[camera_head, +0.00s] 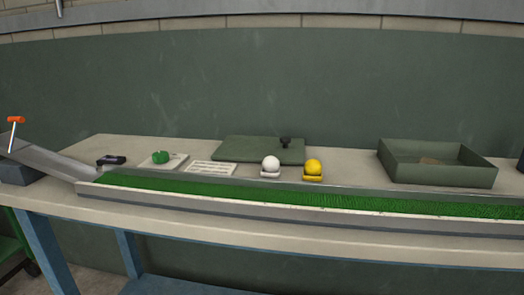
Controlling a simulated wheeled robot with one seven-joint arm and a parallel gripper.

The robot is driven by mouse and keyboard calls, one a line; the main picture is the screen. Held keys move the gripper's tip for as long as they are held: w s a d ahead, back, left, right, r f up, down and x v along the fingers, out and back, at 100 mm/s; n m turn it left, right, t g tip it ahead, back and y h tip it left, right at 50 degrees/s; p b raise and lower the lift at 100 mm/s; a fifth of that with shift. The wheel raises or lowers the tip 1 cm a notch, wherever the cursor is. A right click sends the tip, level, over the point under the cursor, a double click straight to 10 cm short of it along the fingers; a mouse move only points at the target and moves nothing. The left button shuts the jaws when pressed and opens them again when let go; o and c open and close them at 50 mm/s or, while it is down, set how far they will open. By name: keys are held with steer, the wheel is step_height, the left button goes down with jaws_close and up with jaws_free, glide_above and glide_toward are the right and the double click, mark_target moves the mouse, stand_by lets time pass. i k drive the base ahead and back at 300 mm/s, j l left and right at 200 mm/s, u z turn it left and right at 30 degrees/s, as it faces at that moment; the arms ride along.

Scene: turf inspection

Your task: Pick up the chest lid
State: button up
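The chest lid, a flat dark green panel (240,149) with a black knob on top, lies on the table behind the turf track. An open green box (440,175), which looks like the chest, stands to its right with its top uncovered. Something small and brownish lies inside it. My gripper is not in view.
A long channel with green turf (290,194) runs along the table's front, with a grey ramp (45,157) at its left end. A white ball (270,163) and yellow ball (313,167) sit on small stands. A printed card (212,168) lies left of them.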

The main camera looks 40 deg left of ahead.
mark_target(288, 150)
steer(key=u, duration=1.55)
